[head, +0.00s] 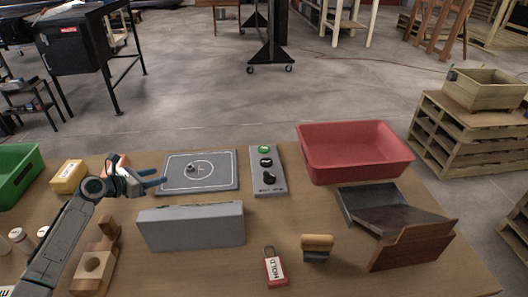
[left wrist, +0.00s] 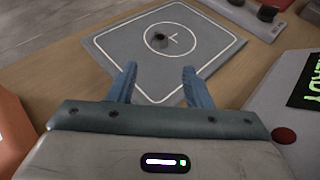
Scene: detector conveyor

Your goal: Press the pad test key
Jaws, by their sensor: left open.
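A grey panel (head: 267,172) stands near the table's back edge. It carries a green key (head: 264,149) and two black keys or knobs (head: 266,162); its small lettering is too blurred to read. To its left lies a flat grey pad (head: 222,182) with a white outline, circle and cross, and a small dark object (head: 191,168) sits inside the circle. The pad also fills the upper middle of the left wrist view (left wrist: 205,55). My left gripper (head: 163,181) is open and empty at the pad's near left edge, its blue fingers pointing toward the pad. The right gripper is out of view.
A grey box (head: 190,228) stands in front of the pad; in the left wrist view its display (left wrist: 306,82) shows green letters. A red tray (head: 350,150) is to the right. A HOLD tag (head: 275,268), wooden stamp-like block (head: 317,247) and yellow block (head: 68,177) lie around.

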